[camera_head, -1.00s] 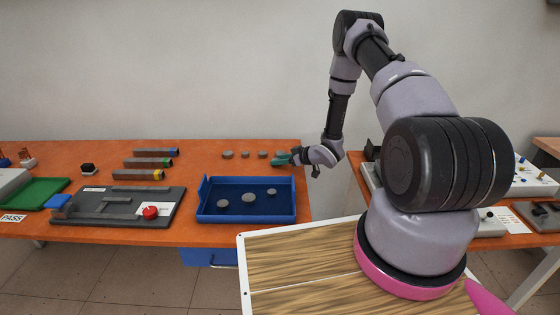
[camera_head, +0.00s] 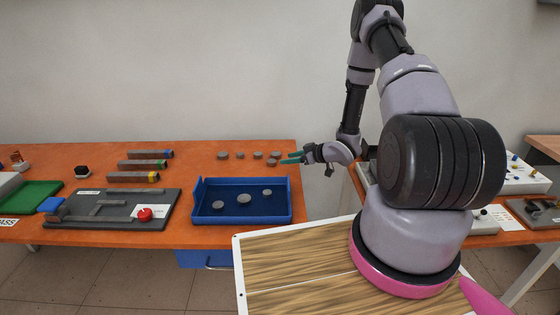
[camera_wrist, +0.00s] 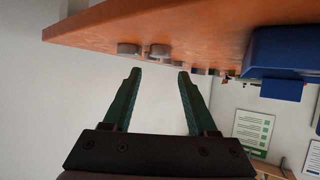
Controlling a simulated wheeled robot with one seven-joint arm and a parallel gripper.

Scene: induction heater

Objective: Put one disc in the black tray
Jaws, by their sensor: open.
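Several small grey discs (camera_head: 240,156) lie on the orange table behind the blue tray. Three more discs (camera_head: 245,198) lie inside the blue tray (camera_head: 210,217). My gripper (camera_head: 284,159) is open and empty, just right of the rightmost discs (camera_head: 271,162) near the table's right end. In the wrist view its teal fingers (camera_wrist: 157,75) are spread with nothing between them, and discs (camera_wrist: 129,48) show past the tips. A dark grey panel (camera_head: 85,222) with bars and a red button lies left of the blue tray; I cannot tell whether it is the black tray.
Three dark bars with coloured ends (camera_head: 138,164) and a small black block (camera_head: 82,172) lie on the left. A green tray (camera_head: 38,195) is at the far left. A second table with devices stands right, behind my arm. Bare orange surface surrounds the discs.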

